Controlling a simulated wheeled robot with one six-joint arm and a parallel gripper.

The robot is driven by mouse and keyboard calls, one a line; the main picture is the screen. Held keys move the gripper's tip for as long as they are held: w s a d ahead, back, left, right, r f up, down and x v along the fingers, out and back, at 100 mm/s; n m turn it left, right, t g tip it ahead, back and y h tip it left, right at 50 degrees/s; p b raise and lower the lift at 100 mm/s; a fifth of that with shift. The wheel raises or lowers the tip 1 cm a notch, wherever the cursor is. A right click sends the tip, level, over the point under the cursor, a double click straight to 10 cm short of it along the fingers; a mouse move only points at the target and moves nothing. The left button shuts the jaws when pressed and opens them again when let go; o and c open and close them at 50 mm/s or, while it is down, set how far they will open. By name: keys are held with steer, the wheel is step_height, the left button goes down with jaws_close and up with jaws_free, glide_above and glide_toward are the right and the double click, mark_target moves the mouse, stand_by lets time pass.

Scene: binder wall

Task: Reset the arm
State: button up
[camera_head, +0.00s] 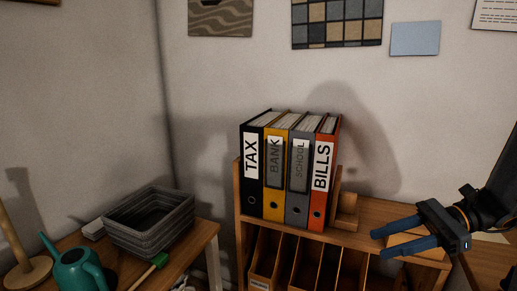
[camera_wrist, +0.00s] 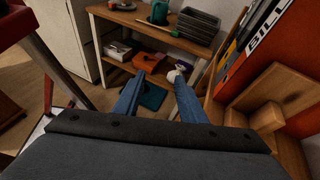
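My gripper (camera_head: 386,241) is at the right in the head view, in front of the wooden shelf unit, with its two blue fingers apart and pointing left. In the wrist view my gripper (camera_wrist: 162,82) also shows its fingers spread, with nothing held between them. Beyond the fingers, floor and low shelf items show. My arm comes in from the right edge of the head view.
Binders marked TAX (camera_head: 251,170), BANK (camera_head: 275,172), SCHOOL (camera_head: 299,175) and BILLS (camera_head: 324,172) stand upright on the wooden shelf unit (camera_head: 375,211). At left, a grey basket (camera_head: 150,232) and a teal watering can (camera_head: 76,270) stand on a table.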

steer(key=s+a+f+n+h+b, duration=0.4)
steer(key=a+f+n+h, duration=0.6)
steer(key=n, duration=0.7)
steer(key=s+h, duration=0.2)
steer(key=h, duration=0.1)
steer(key=shift+s+a+f+n+g+h+b, duration=0.2)
steer(key=shift+s+a+n+g+h+b, duration=0.1)
steer(key=shift+n+g+b, duration=0.1)
